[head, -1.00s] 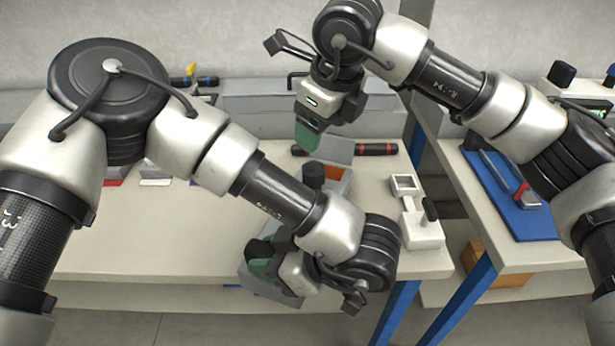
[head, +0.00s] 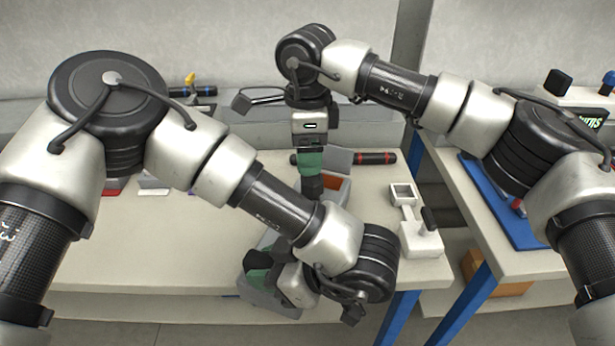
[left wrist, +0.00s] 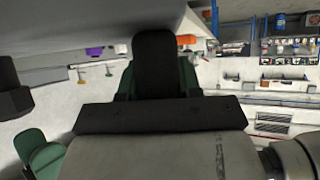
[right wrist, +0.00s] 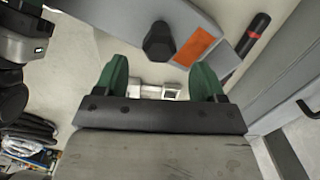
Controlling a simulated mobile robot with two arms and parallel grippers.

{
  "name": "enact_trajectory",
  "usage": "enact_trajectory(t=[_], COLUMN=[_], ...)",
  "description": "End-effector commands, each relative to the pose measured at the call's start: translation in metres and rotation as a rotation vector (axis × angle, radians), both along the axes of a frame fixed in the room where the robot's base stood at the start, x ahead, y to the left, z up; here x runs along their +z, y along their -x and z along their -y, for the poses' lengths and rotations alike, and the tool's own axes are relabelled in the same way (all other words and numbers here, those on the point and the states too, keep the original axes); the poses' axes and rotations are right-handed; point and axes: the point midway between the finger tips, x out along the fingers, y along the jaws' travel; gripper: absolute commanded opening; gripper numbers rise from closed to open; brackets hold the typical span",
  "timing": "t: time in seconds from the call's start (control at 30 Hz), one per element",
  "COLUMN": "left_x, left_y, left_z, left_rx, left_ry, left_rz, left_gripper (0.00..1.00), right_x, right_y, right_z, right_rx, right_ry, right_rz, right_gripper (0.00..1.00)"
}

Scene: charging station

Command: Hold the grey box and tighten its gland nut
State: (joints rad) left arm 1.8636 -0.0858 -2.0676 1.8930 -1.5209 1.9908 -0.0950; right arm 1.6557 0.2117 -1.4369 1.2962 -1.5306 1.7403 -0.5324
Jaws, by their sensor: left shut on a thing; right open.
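The grey box (head: 268,299) is at the front edge of the table, mostly hidden by my left arm. My left gripper (head: 262,268) is shut on it; the left wrist view shows a dark part between the green fingers (left wrist: 155,70). The black gland nut (head: 312,188) stands upright at the box's far side. It also shows in the right wrist view (right wrist: 158,42), ahead of and roughly between the fingertips. My right gripper (head: 311,163) is open, pointing down just above the nut. Whether its fingers touch the nut cannot be told.
An orange patch (right wrist: 195,47) lies beside the nut. A black tool with red bands (head: 375,158) lies behind it. A white device (head: 418,235) stands to the right. A blue mat (head: 500,215) lies on the right-hand table. The left part of the table (head: 120,240) is clear.

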Motion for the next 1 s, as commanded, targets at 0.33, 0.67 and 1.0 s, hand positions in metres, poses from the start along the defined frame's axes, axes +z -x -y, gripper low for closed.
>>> enact_trajectory(t=[0.33, 0.67, 1.0], left_x=[0.000, -0.001, -0.001], left_y=[0.000, 0.000, 0.000], left_z=[0.000, 0.000, 0.000], left_rx=[0.000, 0.001, 0.001], left_ry=[-0.001, 0.000, 0.000], left_rz=[-0.001, 0.000, 0.000], left_gripper=[0.15, 0.15, 0.15], right_x=[-0.056, -0.065, -0.065], right_y=[0.000, 0.000, 0.000], right_z=[0.000, 0.000, 0.000], right_rx=[-0.001, -0.001, -0.001], right_ry=[-0.001, 0.000, -0.001], right_rz=[0.000, 0.002, 0.001], right_gripper=[0.70, 0.70, 0.32])
